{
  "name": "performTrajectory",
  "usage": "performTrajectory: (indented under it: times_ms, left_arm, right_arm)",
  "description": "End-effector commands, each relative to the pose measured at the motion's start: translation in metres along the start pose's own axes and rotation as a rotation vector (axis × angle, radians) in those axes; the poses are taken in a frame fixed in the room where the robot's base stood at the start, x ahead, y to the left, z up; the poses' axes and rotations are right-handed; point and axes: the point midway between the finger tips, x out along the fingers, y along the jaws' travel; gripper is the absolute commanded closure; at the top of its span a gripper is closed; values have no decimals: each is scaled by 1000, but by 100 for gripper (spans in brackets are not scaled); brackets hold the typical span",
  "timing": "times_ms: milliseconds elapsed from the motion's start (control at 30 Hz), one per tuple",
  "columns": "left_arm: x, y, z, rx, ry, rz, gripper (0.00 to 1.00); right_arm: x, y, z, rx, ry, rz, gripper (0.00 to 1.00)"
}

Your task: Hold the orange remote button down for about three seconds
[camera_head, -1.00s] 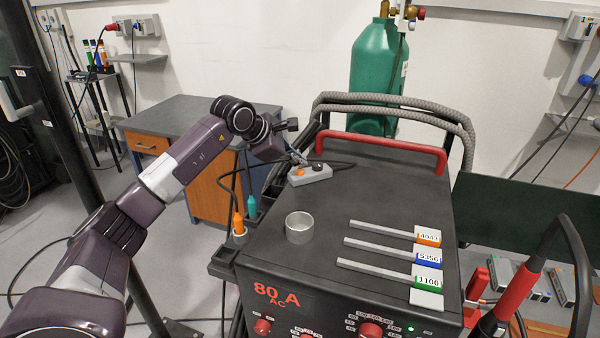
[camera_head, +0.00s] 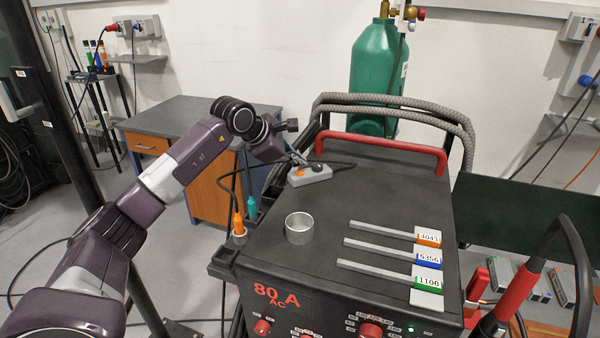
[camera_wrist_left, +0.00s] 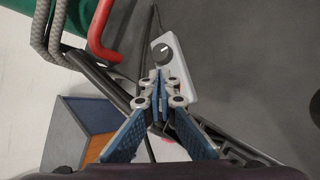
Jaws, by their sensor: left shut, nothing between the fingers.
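The grey remote (camera_head: 312,175) lies on top of the dark welding machine, towards its back left. Its orange button (camera_head: 300,173) shows at the remote's left end, with a dark knob beside it. My left gripper (camera_head: 301,163) is shut and empty, pointing down with its tips at the button; whether they press it I cannot tell. My right gripper is not in view.
A metal cup (camera_head: 299,228) stands in front of the remote. Filler rods with coloured labels (camera_head: 428,259) lie to the right. A red handle (camera_head: 385,148) and grey hoses (camera_head: 400,103) run behind. The machine's top right of the remote is clear.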

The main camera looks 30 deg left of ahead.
Motion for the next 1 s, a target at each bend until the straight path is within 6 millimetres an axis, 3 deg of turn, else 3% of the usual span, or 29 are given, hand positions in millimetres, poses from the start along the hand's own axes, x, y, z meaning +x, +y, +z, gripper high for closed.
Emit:
performTrajectory:
  times_ms: [1000]
  left_arm:
    - [9,-7,-7,0,0,0,100]
  right_arm:
    - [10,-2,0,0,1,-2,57]
